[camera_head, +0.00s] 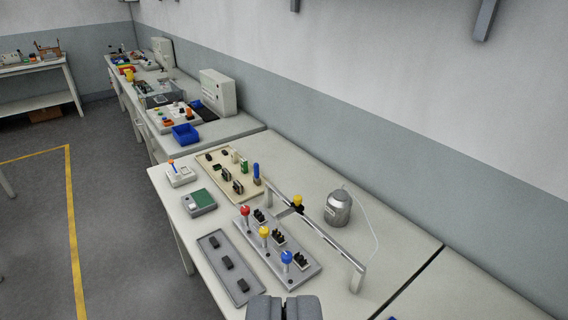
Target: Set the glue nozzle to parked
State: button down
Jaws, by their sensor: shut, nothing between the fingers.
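What looks like the glue nozzle (298,201), a small yellow piece with a black lower part, sits on a raised grey rail (330,237) on the near bench. It is nearer the far-left end of the rail, and its setting is too small to read. A silver pot (338,208) with a thin pale hose stands behind the rail. My gripper (284,300) is at the bottom edge of the view, shut and empty. It is apart from the nozzle, well on the near side of it.
A grey fixture (303,275) with red, yellow and blue ball-topped levers stands in front of the rail. A tray of black parts (214,248) lies left of it. A beige board (212,171) with connectors and a blue-handled tool (256,171) lie beyond. Bench right of the pot is clear.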

aim_at(296, 205)
jog(key=z, duration=0.2)
jog(key=k, duration=0.3)
jog(key=u, duration=0.55)
jog(key=i, duration=1.25)
jog(key=z, duration=0.25)
